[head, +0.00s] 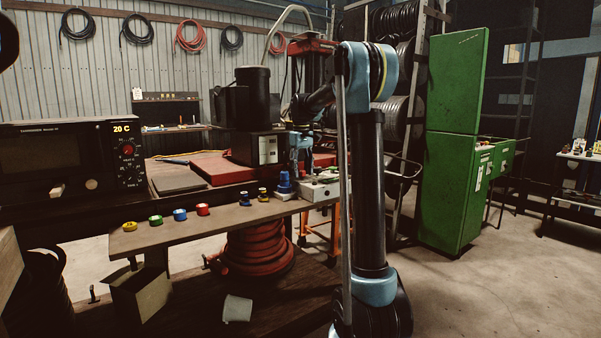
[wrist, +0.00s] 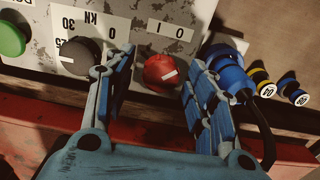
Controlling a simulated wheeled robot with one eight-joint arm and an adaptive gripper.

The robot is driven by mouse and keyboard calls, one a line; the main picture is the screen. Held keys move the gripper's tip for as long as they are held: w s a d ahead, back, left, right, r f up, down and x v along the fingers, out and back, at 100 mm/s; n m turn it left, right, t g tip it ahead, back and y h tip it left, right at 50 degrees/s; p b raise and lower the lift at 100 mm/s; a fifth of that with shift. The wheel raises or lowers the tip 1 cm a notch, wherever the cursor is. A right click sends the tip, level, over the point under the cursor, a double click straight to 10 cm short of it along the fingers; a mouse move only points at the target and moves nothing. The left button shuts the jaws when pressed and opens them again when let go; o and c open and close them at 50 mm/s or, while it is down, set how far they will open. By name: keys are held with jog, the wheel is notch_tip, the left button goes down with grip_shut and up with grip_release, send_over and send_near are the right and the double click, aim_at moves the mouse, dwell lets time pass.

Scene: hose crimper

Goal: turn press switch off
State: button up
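The press switch is a red round knob (wrist: 160,71) with a white line across it, on a worn grey control panel (wrist: 135,22). The marks "O" and "I" are printed beside it, upside down in the wrist view. The white line points off to the lower left and upper right. My gripper (wrist: 156,66) is open, with one blue finger on each side of the red knob. I cannot tell if the fingers touch it. In the head view my gripper (head: 299,160) hangs over the grey control box (head: 322,189) at the bench's right end.
A dark knob (wrist: 79,57) with a kN scale and a green button (wrist: 10,38) sit on the panel. A blue fitting (wrist: 229,66) stands close beside my right finger. Several coloured caps, including a red one (head: 202,209), line the bench edge (head: 150,237).

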notch_tip(320, 180, up, 12)
dwell(0.8)
jog(key=shift+f, duration=0.1)
jog(key=s+d+f+m, duration=0.1)
jog(key=s+d+f, duration=0.15)
jog(key=s, duration=0.55)
jog(key=s+d+f+m+t, duration=0.15)
jog(key=s+f, duration=0.25)
jog(key=s, duration=0.4)
jog(key=s+d+f+m, duration=0.1)
jog(key=s+d+f, duration=0.25)
jog(key=s, duration=0.45)
jog(key=s+d+f+m, duration=0.2)
jog(key=s+f, duration=1.9)
jog(key=f, duration=0.3)
jog(key=shift+s+t, duration=0.2)
jog(key=shift+t, duration=0.15)
jog(key=shift+m, duration=0.25)
